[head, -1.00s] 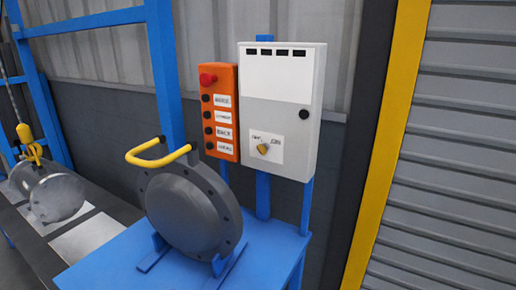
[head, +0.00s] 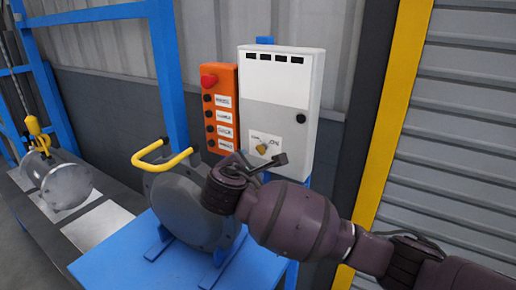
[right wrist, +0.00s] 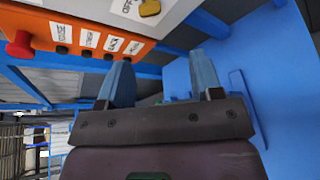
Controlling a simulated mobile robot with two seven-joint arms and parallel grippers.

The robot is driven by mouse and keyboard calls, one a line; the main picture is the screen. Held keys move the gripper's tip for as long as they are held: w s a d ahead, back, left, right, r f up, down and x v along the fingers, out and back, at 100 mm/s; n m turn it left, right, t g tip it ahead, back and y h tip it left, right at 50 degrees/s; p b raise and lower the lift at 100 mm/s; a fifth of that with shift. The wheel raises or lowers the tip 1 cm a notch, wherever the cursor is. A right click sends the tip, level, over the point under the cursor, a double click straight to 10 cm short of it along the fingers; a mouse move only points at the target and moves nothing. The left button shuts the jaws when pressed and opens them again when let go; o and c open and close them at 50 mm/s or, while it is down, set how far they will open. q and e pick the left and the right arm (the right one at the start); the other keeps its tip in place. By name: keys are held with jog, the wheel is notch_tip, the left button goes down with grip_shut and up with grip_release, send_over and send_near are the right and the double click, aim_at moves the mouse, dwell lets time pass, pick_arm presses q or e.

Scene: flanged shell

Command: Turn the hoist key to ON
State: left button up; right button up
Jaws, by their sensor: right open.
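The hoist key (head: 262,149) is a small brass-yellow key on a white label plate on the lower front of the grey control box (head: 272,100). In the right wrist view the key (right wrist: 149,8) shows at the top edge, beyond the fingertips. My right gripper (head: 262,162) is just below and in front of the key in the head view, apart from it. Its two blue-grey fingers are spread and empty in the right wrist view (right wrist: 160,65). My left gripper is out of view.
An orange button box (head: 220,108) with a red knob hangs left of the control box. A grey flanged shell (head: 180,205) with a yellow handle stands on the blue bench (head: 120,265), partly behind my right arm. A yellow post (head: 395,110) stands at right.

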aim_at(259, 152)
jog(key=x, duration=0.3)
jog(key=r+x, duration=0.1)
jog(key=x, duration=0.3)
jog(key=p+x, duration=0.1)
jog(key=x, duration=0.2)
jog(key=shift+w+d+r, duration=0.2)
jog(key=shift+w, duration=0.25)
jog(key=c, duration=0.9)
